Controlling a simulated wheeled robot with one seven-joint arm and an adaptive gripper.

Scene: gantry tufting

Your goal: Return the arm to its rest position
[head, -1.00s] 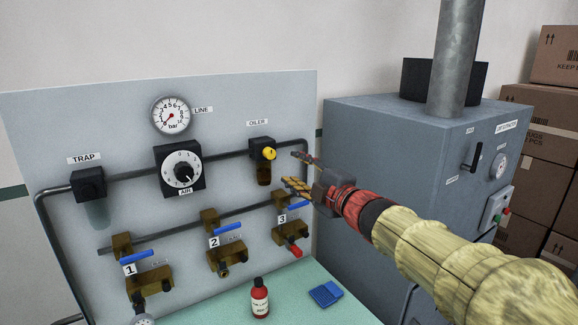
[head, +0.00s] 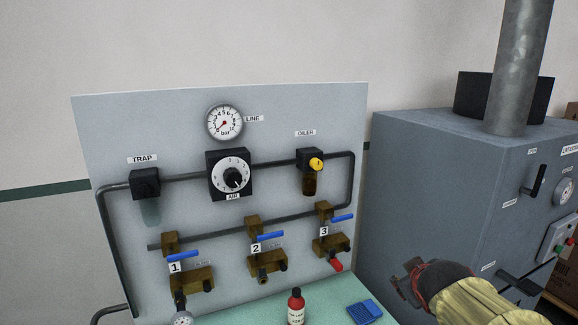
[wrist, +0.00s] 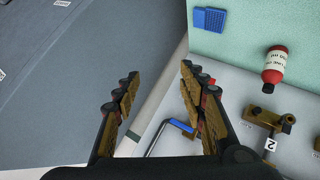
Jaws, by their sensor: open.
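My gripper (head: 405,288) is low at the right in the head view, in front of the grey cabinet and apart from the panel. In the wrist view my gripper (wrist: 158,76) has its two fingers spread with nothing between them. My forearm in a yellowish sleeve runs off the bottom edge of the head view.
The grey panel (head: 105,130) carries a gauge (head: 225,122), an air dial (head: 232,176) and blue-handled valves. The grey cabinet (head: 430,190) stands right. A red bottle (head: 296,308) and blue pad (head: 364,312) are on the green tabletop (head: 340,292).

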